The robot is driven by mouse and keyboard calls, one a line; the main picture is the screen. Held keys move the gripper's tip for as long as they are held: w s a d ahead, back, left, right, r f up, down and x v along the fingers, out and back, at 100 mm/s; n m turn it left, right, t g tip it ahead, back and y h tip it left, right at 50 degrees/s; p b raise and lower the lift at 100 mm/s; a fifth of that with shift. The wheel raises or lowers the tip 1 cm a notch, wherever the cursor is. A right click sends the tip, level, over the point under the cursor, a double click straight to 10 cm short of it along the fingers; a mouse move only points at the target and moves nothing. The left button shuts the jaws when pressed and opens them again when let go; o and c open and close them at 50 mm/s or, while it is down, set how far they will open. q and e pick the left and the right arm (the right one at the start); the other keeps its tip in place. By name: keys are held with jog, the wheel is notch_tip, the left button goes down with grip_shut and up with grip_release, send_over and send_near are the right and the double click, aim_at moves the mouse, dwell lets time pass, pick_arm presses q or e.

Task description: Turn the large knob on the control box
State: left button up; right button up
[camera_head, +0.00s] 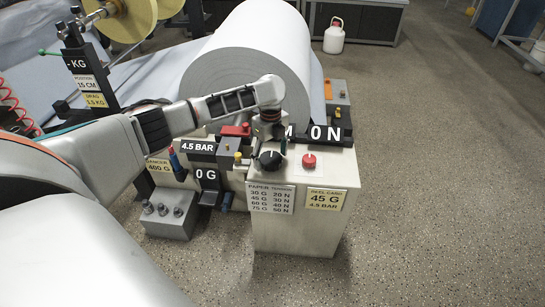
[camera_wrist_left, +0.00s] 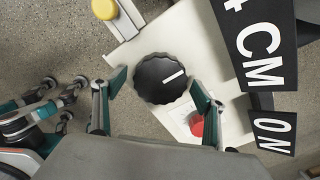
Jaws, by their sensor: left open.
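The control box (camera_head: 300,225) is a pale box with printed labels on its front. The large black knob (camera_head: 269,159) sits on its top at the left. In the left wrist view the knob (camera_wrist_left: 152,82) is scalloped, with a white mark slanting to the upper right. My left gripper (camera_head: 269,145) is above the knob, pointing down. In the left wrist view its open fingers (camera_wrist_left: 158,84) lie on either side of the knob. I cannot tell whether they touch it. My right gripper is not in view.
A smaller red knob (camera_head: 309,161) stands beside the black one, near one finger in the wrist view. A yellow knob (camera_head: 238,157) is on the left. A large paper roll (camera_head: 235,75) is behind; the floor at right is clear.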

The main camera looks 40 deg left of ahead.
pick_arm(q)
jog(key=shift+r, duration=0.1)
jog(key=c, duration=1)
jog(key=shift+c, duration=0.4)
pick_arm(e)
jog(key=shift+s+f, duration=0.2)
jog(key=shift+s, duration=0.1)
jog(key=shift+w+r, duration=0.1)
